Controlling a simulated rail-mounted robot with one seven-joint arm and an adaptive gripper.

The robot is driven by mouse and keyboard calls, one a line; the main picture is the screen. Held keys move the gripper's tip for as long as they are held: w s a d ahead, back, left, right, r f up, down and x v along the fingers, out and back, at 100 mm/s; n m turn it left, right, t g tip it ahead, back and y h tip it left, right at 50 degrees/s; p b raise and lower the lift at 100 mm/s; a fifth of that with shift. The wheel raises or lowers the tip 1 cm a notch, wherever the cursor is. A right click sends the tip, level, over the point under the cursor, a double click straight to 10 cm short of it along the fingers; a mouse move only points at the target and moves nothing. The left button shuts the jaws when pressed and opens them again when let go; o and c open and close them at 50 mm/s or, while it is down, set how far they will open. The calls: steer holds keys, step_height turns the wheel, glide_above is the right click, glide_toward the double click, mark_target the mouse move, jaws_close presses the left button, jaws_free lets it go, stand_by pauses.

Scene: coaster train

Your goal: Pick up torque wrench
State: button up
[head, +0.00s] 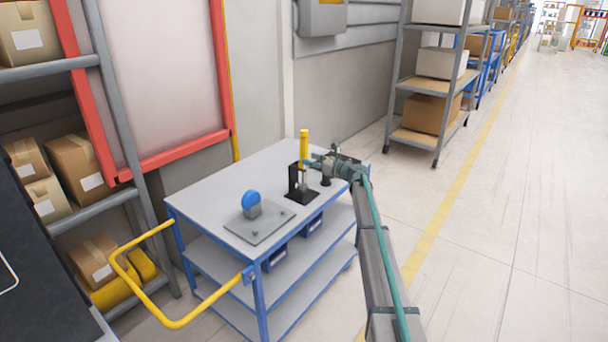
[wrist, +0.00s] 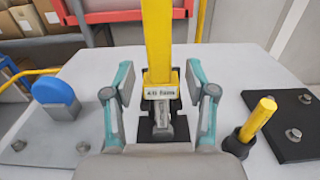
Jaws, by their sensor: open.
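The torque wrench (wrist: 157,42) has a thick yellow handle and a white label. It stands upright in a black stand (wrist: 158,127) on the cart top. My gripper (wrist: 160,88) is open, with one teal-and-grey finger on each side of the wrench and gaps showing between. The head view shows my gripper (head: 314,163) beside the wrench and stand. I cannot tell the exact depth between fingertips and handle.
The grey cart top (head: 195,195) also holds a blue round part (wrist: 55,92) on a grey plate (head: 262,228), a smaller yellow-handled tool (wrist: 262,117) in a black cup, and a black plate with bolts (wrist: 288,128). A yellow cart handle (head: 125,275) sticks out at the left.

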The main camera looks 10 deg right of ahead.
mark_target(307, 157)
steer(key=p+x, duration=0.1)
steer(key=x, duration=0.3)
steer(key=shift+r, duration=0.1)
jaws_close()
stand_by(0.4)
